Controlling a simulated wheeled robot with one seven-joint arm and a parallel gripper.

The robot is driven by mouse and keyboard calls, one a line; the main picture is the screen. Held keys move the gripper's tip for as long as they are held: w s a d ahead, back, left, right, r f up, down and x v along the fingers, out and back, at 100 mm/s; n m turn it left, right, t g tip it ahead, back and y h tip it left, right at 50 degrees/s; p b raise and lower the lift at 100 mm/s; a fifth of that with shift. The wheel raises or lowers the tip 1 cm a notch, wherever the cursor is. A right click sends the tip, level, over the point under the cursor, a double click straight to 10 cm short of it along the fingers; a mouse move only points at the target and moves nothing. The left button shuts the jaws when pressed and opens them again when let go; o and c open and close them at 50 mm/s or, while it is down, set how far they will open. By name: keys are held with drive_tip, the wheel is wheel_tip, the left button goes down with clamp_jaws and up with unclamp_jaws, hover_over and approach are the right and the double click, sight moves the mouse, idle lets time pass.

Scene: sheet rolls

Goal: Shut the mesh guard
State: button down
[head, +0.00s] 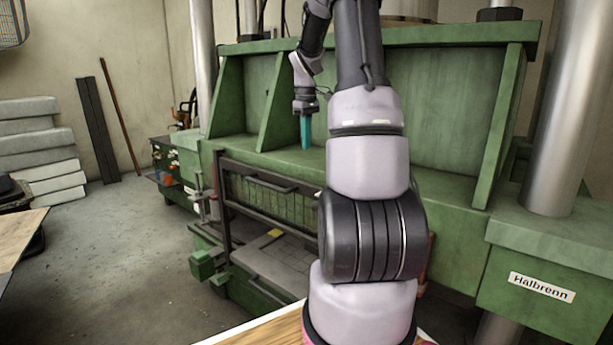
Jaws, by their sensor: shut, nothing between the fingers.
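The mesh guard (262,202) is a dark-framed panel on the front of the green press. It stands upright in the upper part of its frame, with a dark bar handle (287,187) along its upper part. Below it the press opening is uncovered and the grey bed (275,258) shows. My gripper (306,146) points down with its teal fingers shut and empty. In the picture it is above and to the right of the handle, in front of the green crossbeam. My arm hides the right side of the guard and opening.
The green press (450,130) fills the right half, with steel columns such as the right one (570,110). A wooden table edge (265,330) is at the bottom. Pale stacked slabs (38,150) stand far left. The concrete floor (110,260) on the left is mostly clear.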

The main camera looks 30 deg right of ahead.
sight(306, 184)
wheel_tip(306, 184, down, 12)
drive_tip(key=shift+r, duration=0.15)
idle(0.4)
wheel_tip(306, 184, down, 4)
drive_tip(key=shift+f, duration=0.15)
idle(0.3)
